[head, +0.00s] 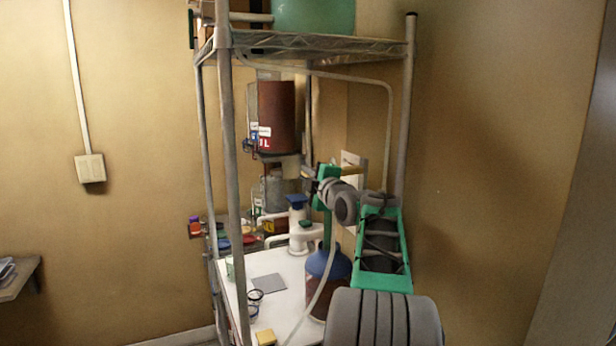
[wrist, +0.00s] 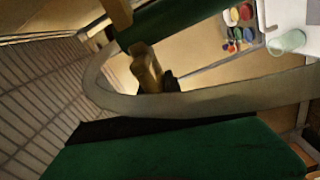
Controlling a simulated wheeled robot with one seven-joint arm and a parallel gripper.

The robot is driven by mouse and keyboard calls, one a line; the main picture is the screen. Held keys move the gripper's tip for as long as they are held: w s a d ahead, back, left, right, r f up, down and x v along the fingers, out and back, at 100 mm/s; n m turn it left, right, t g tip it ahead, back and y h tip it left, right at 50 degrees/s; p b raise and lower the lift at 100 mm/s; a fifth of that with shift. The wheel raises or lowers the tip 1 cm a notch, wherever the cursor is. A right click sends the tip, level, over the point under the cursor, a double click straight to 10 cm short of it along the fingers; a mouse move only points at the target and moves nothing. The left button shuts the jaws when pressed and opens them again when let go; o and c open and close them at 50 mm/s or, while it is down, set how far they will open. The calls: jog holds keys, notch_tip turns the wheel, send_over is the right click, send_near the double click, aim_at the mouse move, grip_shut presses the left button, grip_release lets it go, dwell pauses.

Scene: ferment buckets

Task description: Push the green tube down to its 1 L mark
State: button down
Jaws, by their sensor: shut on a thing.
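A slim upright green piece, which looks like the green tube (head: 327,228), shows below my gripper (head: 324,182) and above the blue-topped jug (head: 328,264). My gripper is shut, apparently on this tube; the exact contact is hidden. Its dark green fingers fill the top and bottom of the wrist view (wrist: 165,85). A pale hose (wrist: 200,106) curves across between them there, in front of a brass-coloured fitting (wrist: 147,68). I cannot make out a 1 L mark. Whether the tube's lower end is inside the jug is hidden.
A wire rack (head: 230,160) surrounds the work area, its front post left of the jug. A green bucket (head: 313,15) sits on its top shelf. A dark red container (head: 276,115) hangs behind. A glass (head: 255,302) and grey mat (head: 268,283) lie on the white surface.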

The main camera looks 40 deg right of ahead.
notch_tip(320, 180, down, 14)
jog(key=b, duration=1.6)
jog(key=c, duration=1.5)
grip_release()
jog(key=shift+r, duration=0.1)
jog(key=shift+o, duration=0.2)
jog(key=b+v, duration=0.2)
jog(key=v, duration=0.5)
jog(key=shift+s+b, duration=0.35)
jog(key=shift+s, duration=0.05)
jog(key=shift+a, duration=0.15)
